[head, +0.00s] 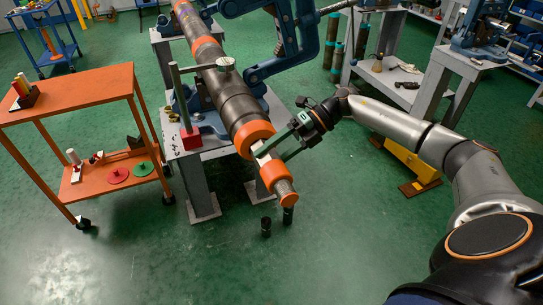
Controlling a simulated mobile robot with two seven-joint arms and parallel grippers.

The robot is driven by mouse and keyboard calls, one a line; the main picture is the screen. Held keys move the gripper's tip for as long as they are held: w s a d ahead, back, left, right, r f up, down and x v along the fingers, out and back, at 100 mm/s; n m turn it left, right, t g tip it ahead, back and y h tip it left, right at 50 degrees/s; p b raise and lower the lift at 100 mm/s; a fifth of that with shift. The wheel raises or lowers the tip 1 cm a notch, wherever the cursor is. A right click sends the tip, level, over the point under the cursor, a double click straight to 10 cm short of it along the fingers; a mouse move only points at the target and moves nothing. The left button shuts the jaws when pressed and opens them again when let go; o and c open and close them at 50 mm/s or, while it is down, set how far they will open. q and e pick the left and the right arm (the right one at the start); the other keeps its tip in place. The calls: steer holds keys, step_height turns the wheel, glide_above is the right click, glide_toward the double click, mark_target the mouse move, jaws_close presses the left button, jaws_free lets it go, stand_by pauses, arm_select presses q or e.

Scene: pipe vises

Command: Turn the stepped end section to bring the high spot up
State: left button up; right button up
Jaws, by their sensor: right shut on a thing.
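A long dark grey pipe (236,101) with orange bands runs from the top of the head view down toward me. It lies across the grey stand, by a blue vise (292,62). My right gripper (270,150) reaches in from the right and is shut on the end section, between the big orange band and the smaller orange collar. The high spot cannot be made out. My left gripper is not in view.
An orange cart (75,97) stands at the left, with small tools and red and green discs on its lower shelf. A red block with an upright post (191,137) is on the grey stand. The near floor is clear.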

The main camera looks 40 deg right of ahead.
steer(key=shift+r, duration=0.1)
steer(key=o, duration=1.4)
steer(key=v, duration=1.2)
steer(key=shift+d+b, duration=0.25)
steer(key=shift+b, duration=0.05)
